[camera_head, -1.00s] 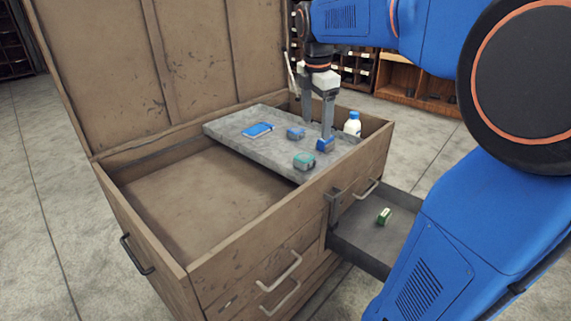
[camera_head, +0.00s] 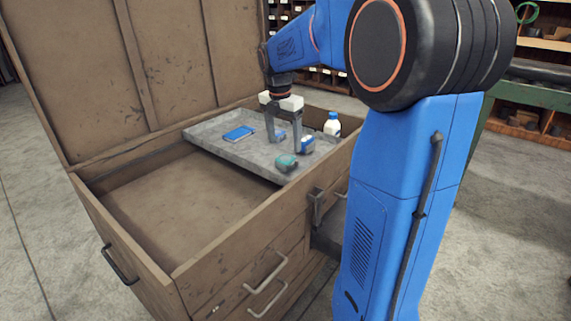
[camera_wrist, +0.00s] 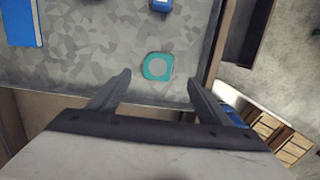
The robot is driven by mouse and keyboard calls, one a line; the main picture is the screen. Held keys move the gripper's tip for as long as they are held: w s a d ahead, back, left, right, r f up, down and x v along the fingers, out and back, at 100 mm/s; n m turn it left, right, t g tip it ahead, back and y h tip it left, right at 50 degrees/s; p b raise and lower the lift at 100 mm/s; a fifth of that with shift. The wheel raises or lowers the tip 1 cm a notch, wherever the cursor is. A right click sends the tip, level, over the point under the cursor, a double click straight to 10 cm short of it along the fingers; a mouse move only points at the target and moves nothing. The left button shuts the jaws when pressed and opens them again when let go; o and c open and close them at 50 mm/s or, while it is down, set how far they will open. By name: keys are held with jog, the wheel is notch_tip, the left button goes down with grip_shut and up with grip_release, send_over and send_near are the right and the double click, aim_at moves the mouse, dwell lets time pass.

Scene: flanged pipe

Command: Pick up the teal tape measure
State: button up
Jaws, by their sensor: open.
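The teal tape measure (camera_head: 286,162) lies on the grey tray (camera_head: 205,135) near its front edge. In the wrist view the tape measure (camera_wrist: 158,67) shows a teal rim and a grey round face, just beyond the fingertips and between their lines. My gripper (camera_head: 284,146) points down over the tray with its two fingers apart and nothing between them. In the head view the fingers appear behind the tape measure. My gripper (camera_wrist: 160,78) also shows open in the wrist view. I cannot tell its exact height above the tray.
Two small blue items (camera_head: 308,144) lie near the fingers. A blue book (camera_head: 240,133) lies farther left, and a white bottle (camera_head: 332,125) stands at the right.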

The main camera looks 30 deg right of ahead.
aim_at(286, 159)
jog(key=shift+w+d+f, duration=0.1)
jog(key=shift+d+f, duration=0.05)
jog(key=shift+f, duration=1.15)
jog(key=shift+w+d+f, duration=0.1)
jog(key=shift+d+f, duration=0.05)
jog(key=shift+f, duration=1.1)
jog(key=shift+w+d+f, duration=0.1)
jog(key=shift+d+f, duration=0.05)
jog(key=shift+f, duration=1.15)
jog(key=c, duration=1.3)
